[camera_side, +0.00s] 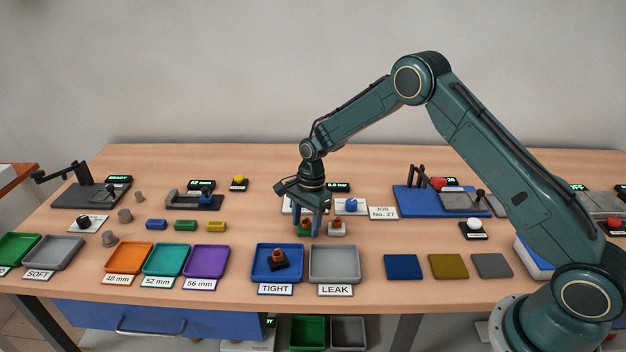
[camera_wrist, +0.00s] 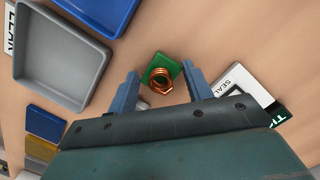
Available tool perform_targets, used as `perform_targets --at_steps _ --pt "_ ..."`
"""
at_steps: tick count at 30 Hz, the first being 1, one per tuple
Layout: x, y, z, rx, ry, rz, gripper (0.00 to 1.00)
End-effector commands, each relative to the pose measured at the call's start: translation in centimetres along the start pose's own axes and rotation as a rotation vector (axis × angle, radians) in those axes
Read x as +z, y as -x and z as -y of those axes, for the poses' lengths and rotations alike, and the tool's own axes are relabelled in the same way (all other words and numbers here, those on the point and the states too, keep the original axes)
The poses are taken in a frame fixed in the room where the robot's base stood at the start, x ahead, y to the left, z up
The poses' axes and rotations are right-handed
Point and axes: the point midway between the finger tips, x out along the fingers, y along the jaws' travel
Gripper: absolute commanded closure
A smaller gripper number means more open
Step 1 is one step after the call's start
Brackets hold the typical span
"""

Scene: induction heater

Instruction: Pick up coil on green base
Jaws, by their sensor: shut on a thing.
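The copper coil on a green base (camera_wrist: 161,79) sits between my fingertips in the wrist view, with the green base close against both fingers. My gripper (camera_side: 308,227) points down and is shut on it. In the side view the coil on the green base (camera_side: 304,229) is partly hidden by the blue fingers. It is at or very near table height; I cannot tell whether it still touches the table.
A coil on a white base (camera_side: 337,229) stands just right of my gripper. The blue TIGHT tray (camera_side: 259,274) holds a coil on a dark base (camera_side: 278,260). The grey LEAK tray (camera_side: 335,264) is empty. A JOB No. 27 card (camera_side: 383,213) and a seal tester (camera_wrist: 240,88) are close by.

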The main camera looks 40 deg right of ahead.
Motion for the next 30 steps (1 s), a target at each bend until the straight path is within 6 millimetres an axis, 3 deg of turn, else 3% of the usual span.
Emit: perform_targets --at_steps 8,14,30 --pt "0.2 1.1 0.1 -0.002 0.0 0.0 0.73" --pt "0.5 3.5 0.1 -0.003 0.001 0.0 0.73" --pt "2.2 14.6 0.1 -0.005 0.001 0.0 0.73"
